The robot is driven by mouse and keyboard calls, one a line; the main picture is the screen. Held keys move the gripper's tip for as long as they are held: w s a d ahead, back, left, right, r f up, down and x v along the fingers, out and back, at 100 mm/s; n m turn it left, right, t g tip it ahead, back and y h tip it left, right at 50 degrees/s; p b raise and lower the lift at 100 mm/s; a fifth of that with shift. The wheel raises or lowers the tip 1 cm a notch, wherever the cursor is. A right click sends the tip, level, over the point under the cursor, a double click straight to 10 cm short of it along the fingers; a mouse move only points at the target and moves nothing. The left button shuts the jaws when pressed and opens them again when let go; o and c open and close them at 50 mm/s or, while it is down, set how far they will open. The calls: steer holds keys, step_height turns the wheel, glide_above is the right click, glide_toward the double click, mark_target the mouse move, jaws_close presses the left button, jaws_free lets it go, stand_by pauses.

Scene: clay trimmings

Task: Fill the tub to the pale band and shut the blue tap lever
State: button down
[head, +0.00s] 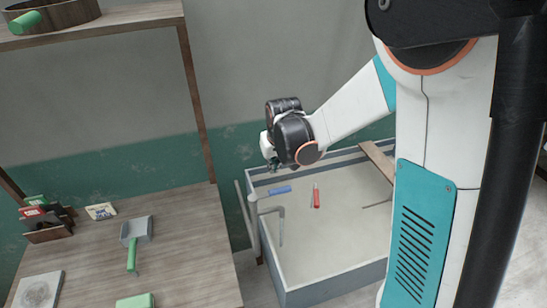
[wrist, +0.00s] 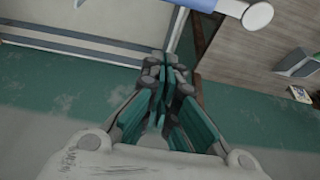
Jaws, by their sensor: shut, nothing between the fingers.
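The tub (head: 330,289) is a grey-blue walled basin with a beige inside, right of the table. I cannot tell its water level or make out the pale band clearly. A blue lever (head: 280,190) and a red lever (head: 316,198) show over its far left part. A grey tap pipe (head: 268,210) bends over the left wall; whether water runs is unclear. My gripper (head: 273,166) is above the tub's far left corner, apart from the blue lever. In the wrist view its fingers (wrist: 170,72) are together and empty. A blue bar (wrist: 215,4) shows at the top edge there.
A wooden table (head: 185,260) stands left of the tub, with a green-handled scoop (head: 132,255), a green block (head: 135,301) and a small rack (head: 48,228). A shelf (head: 110,22) is above. A wooden board (head: 377,160) crosses the tub's far right part. The green-and-grey wall is close behind.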

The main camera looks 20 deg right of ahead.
mark_target(270, 194)
steer(key=s+f, duration=0.2)
steer(key=s, duration=0.1)
steer(key=shift+s+f, duration=0.1)
steer(key=shift+f, duration=0.25)
